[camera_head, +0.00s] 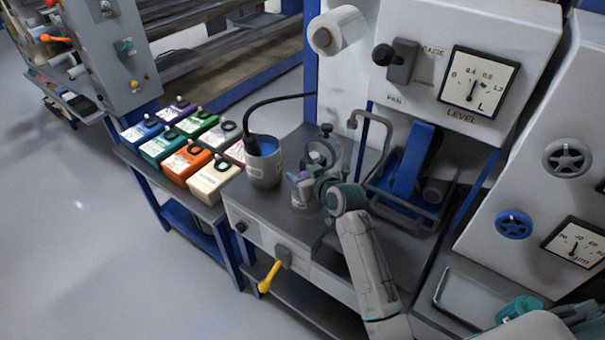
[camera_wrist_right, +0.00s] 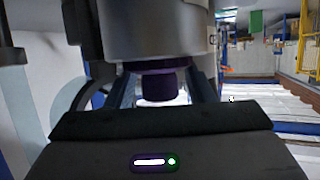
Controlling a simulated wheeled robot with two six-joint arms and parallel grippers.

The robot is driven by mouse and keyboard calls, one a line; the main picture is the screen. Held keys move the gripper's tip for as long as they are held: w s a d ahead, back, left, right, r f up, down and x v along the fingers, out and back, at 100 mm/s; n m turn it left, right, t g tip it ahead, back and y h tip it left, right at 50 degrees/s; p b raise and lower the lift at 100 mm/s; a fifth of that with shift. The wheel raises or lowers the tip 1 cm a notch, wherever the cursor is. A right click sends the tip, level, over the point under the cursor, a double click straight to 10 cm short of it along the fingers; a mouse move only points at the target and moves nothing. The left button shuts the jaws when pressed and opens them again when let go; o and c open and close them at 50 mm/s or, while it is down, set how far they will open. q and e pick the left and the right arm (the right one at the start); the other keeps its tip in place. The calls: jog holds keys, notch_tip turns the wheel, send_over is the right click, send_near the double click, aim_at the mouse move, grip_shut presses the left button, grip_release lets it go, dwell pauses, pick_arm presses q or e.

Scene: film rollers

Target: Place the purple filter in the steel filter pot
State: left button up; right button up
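My right gripper (camera_head: 303,181) is at the steel filter pot (camera_head: 306,203) on the grey bench, level with its top. In the right wrist view the purple filter (camera_wrist_right: 157,86) shows as a dark purple stem with a wider rim against the steel pot wall (camera_wrist_right: 150,35). It appears seated at the pot's mouth; how deep is hidden. The fingers (camera_wrist_right: 163,90) stand either side of the stem, seemingly with small gaps. In the head view a bit of purple (camera_head: 292,177) shows by the fingers.
A grey cup with blue contents (camera_head: 264,165) and a black hose stands left of the pot. A steel round part with a black knob (camera_head: 326,130) stands just behind. Several coloured canisters (camera_head: 187,157) fill the left shelf.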

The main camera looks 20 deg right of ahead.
jog(key=b+v, duration=0.2)
jog(key=v, duration=1)
jog(key=shift+a, duration=0.1)
dwell(0.9)
